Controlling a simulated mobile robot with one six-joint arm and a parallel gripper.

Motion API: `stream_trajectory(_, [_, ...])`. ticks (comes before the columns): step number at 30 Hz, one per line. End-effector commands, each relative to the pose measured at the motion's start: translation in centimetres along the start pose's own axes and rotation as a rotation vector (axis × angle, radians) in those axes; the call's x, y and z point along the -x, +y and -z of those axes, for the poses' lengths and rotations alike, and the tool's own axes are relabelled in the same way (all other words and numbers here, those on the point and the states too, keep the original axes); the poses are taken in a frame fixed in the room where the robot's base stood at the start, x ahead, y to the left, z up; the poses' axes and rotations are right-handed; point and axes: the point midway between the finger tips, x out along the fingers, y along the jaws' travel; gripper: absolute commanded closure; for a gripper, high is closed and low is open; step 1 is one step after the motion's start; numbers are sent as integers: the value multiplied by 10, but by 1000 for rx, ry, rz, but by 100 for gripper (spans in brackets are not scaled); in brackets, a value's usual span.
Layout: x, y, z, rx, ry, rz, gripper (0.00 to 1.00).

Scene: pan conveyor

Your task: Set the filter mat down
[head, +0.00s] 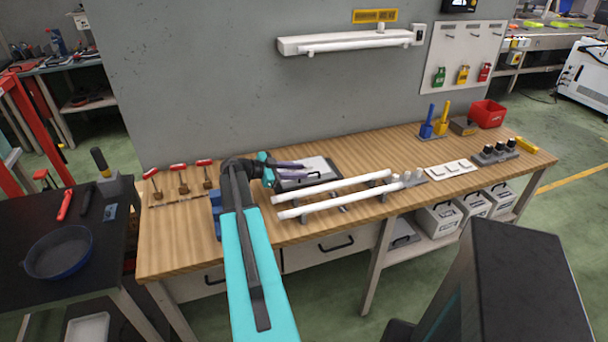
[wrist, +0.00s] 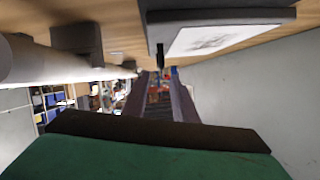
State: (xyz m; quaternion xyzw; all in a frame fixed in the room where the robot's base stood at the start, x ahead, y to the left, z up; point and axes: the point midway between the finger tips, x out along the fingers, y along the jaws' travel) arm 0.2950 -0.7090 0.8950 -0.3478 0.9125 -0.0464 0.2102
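My gripper (head: 304,168) reaches right, low over the workbench, its two purple fingers beside a dark flat plate (head: 289,184) with a pale sheet (head: 314,163). In the wrist view the fingers of my gripper (wrist: 160,92) stand apart with a gap between them, and I see nothing clearly held there. The dark plate (wrist: 152,30) and pale sheet (wrist: 225,36) show above the fingers in that view. I cannot tell for sure which thing is the filter mat; the pale sheet may be it.
Two white tubes (head: 335,187) lie on holders in front of my gripper on the wooden workbench (head: 250,225). Red-handled clamps (head: 178,170) stand at left. A white card with squares (head: 450,169), dark knobs and a red bin (head: 488,114) are at right. The grey wall is behind.

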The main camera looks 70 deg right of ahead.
Motion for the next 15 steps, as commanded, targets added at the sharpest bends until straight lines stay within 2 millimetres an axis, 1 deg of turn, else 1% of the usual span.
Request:
stream_trajectory(3, [20,1,-2,-2,0,3,74])
stream_trajectory(9, [52,0,-2,-1,-1,3,74])
stream_trajectory(15, [74,0,-1,-1,-1,1,74])
